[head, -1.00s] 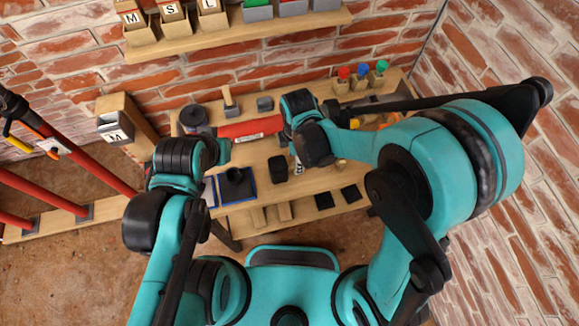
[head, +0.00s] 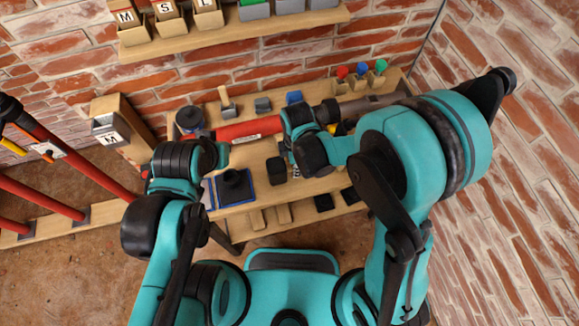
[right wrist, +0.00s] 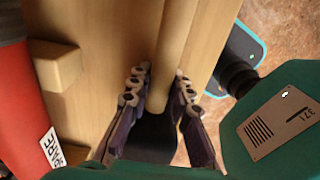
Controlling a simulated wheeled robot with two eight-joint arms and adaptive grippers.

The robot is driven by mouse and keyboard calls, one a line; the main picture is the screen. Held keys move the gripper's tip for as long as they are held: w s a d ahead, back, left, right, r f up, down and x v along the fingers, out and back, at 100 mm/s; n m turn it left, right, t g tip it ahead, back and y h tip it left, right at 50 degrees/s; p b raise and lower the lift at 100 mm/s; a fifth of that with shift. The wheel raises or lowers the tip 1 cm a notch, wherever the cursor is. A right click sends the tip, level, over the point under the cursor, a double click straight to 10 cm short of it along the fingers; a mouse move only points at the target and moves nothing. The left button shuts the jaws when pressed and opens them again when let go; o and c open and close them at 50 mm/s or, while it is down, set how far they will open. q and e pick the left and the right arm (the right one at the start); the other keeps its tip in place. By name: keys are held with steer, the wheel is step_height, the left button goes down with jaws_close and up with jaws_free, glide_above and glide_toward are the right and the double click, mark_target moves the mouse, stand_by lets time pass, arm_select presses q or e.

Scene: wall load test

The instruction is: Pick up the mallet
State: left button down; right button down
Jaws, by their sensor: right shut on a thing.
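The mallet has a pale wooden handle (right wrist: 176,38) and a dark, blocky head (right wrist: 155,140) in the right wrist view. My right gripper (right wrist: 163,82) has its jointed fingers on both sides of the handle, just above the head, and is shut on it. In the head view a black block (head: 276,169) on the bench, left of my right wrist, looks like this head; my right arm hides the handle. I cannot tell whether the mallet is clear of the bench. My left wrist (head: 190,158) hovers at the bench's left; its gripper fingers are hidden.
A red cylinder (head: 250,129) with a white label lies behind the mallet; it also shows in the right wrist view (right wrist: 22,110). A blue-edged tray (head: 235,187) and a small wood-handled tool (head: 227,103) are nearby. A bin shelf (head: 235,32) hangs above the bench.

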steer(key=shift+r, duration=0.15)
steer(key=shift+r, duration=0.3)
steer(key=r, duration=0.1)
steer(key=r+p, duration=0.2)
steer(key=r, duration=0.1)
steer(key=shift+s, duration=0.3)
steer(key=s+r+p, duration=0.2)
steer(key=s+r, duration=0.4)
steer(key=s, duration=0.5)
steer(key=shift+a+p, duration=0.15)
steer(key=shift+p, duration=0.2)
